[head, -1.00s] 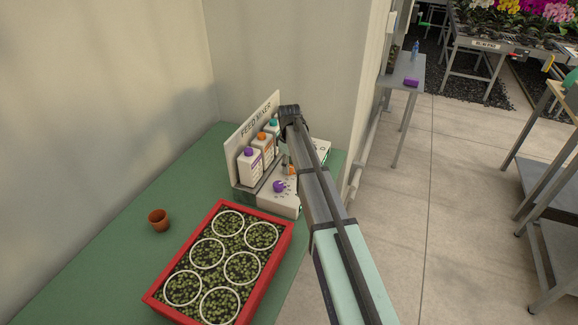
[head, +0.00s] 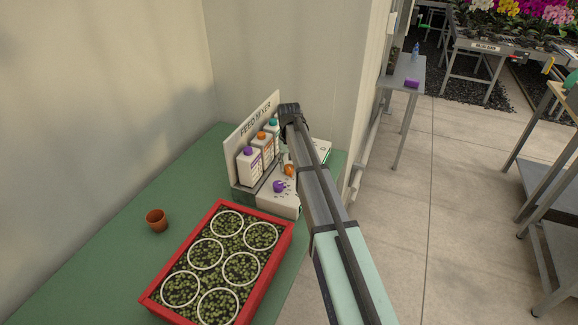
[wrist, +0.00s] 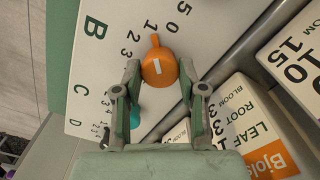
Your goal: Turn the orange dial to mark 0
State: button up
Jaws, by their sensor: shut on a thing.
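The orange dial (wrist: 159,68) is on the white top of the feed mixer, in the middle of the wrist view. Its pointed tip faces the printed 1, beside the 0. It also shows in the head view (head: 289,170), beside my forearm, too small there to read. My gripper (wrist: 160,69) has one finger at each side of the dial and is shut on it. The feed mixer (head: 285,203) stands on the green bench against the wall. In the head view my arm hides part of its top and most of the gripper.
A purple dial (head: 278,186) sits nearer on the mixer, and a teal dial (wrist: 135,117) lies close to my left finger. Bottles (head: 250,165) stand along the mixer's back. A red tray (head: 267,277) and a small pot (head: 157,221) are on the bench.

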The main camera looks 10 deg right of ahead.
aim_at(289, 167)
jog(key=m, duration=0.6)
jog(key=shift+b, duration=0.3)
dwell(0.4)
jog(key=o, duration=1.1)
jog(key=shift+o, duration=0.2)
notch_tip(289, 167, up, 12)
